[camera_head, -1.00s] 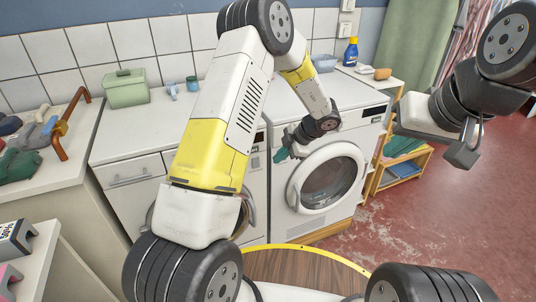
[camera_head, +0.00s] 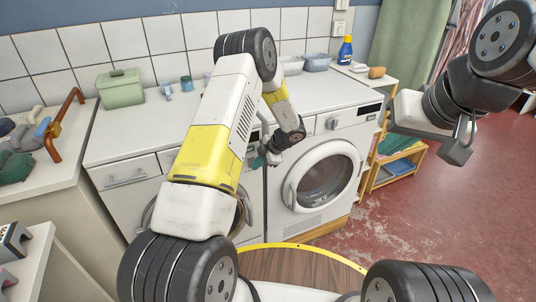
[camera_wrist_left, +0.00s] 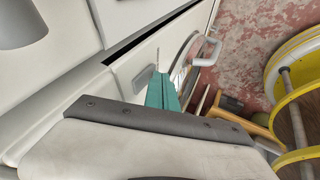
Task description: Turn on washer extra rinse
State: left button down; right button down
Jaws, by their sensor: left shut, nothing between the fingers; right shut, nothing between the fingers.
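A white front-loading machine (camera_head: 278,215) with a round door (camera_head: 322,175) stands right of centre. Its control strip has a knob (camera_head: 331,123) and a dark display (camera_head: 369,110). A second white machine (camera_head: 120,205) stands at left, its round door mostly hidden by my left arm. I cannot tell an extra rinse button on either. My left gripper (camera_head: 262,160), with teal fingertips, is shut and empty in front of the machines' adjoining edges. In the left wrist view its teal fingers (camera_wrist_left: 162,92) are together near a white front panel. My right gripper (camera_head: 460,147) is shut and empty, at right.
A green box (camera_head: 122,90), small cups and baskets (camera_head: 317,63) stand along the back of the worktop. A wooden shelf (camera_head: 400,165) with a blue bottle (camera_head: 345,50) above stands right. The red floor (camera_head: 440,210) at right is open. A round wooden surface (camera_head: 300,262) is in front.

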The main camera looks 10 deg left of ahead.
dwell(0.3)
pick_arm(q)
jog(key=shift+w+a+f, duration=0.15)
jog(key=shift+w+a, duration=0.05)
jog(key=shift+w, duration=0.1)
jog(key=shift+r, duration=0.85)
